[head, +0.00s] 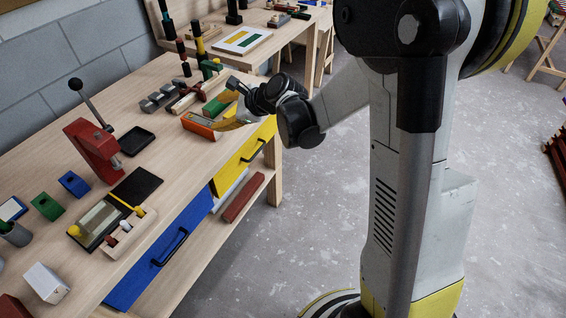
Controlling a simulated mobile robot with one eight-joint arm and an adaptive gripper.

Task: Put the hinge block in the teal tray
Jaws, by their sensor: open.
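My gripper (236,104) hangs over the far part of the wooden workbench, beside an orange box and a green block. It is open, and I see nothing held in it; its fingertips are small and partly hard to make out. I cannot clearly pick out the hinge block. Small grey notched blocks (161,97) lie left of my gripper, but I cannot tell whether one is the hinge block. No tray in view is clearly teal. A green piece (217,105) lies close to my gripper, partly covered by it, and I cannot tell its form.
An orange box (199,126) sits near the bench's front edge. A black tray (134,141) and a red lever press (93,148) stand nearer. Green (47,206) and blue (74,184) blocks lie at left. The yellow drawer (243,155) is below the bench top.

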